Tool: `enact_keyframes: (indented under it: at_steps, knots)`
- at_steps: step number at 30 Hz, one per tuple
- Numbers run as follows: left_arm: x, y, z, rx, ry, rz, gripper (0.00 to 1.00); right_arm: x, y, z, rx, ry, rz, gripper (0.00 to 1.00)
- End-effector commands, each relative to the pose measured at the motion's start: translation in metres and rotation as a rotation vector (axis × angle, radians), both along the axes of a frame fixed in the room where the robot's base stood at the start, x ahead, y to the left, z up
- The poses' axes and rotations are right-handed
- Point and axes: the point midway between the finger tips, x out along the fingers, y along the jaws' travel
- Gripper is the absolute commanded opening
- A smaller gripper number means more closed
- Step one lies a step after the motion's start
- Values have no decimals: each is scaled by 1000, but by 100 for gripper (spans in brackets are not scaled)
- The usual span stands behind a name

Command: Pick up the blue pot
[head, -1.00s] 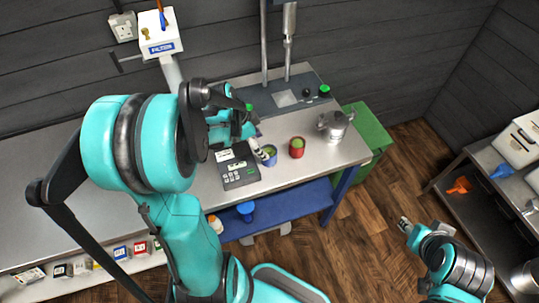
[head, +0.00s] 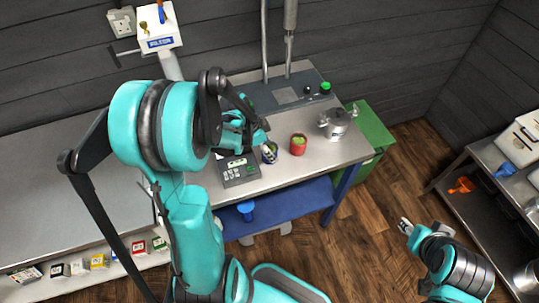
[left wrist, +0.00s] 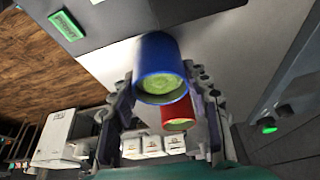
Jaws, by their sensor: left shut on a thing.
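The blue pot (head: 271,157) is on the steel bench, with green contents at its top. It shows large between the fingers in the left wrist view (left wrist: 158,58). My left gripper (left wrist: 160,84) is shut on the blue pot, one finger on each side. In the head view the left gripper (head: 265,147) partly hides the pot. I cannot tell whether the pot is clear of the bench. My right gripper (head: 404,223) is low at the right over the floor, away from the bench; its jaws are too small to read.
A red pot (head: 298,149) with green contents stands just right of the blue one. A scale (head: 238,170) is close on the left. A side shelf (head: 480,168) stands at far right.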

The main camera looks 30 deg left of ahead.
Motion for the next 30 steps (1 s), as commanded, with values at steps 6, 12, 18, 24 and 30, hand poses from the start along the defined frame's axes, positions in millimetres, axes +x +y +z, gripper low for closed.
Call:
enact_keyframes:
  at_steps: [6,12,18,24,30]
  knots:
    - [0,0,0,0,0,0,13,0,0,0,0,0,0,40]
    - [0,0,13,0,0,0,13,0,0,5,0,0,0,40]
    - [-1,-2,48,0,0,0,13,0,0,19,0,0,0,40]
    - [-31,-42,74,0,1,-4,13,0,0,31,0,0,0,40]
    - [-54,-74,97,1,1,-3,13,0,0,42,0,0,0,40]
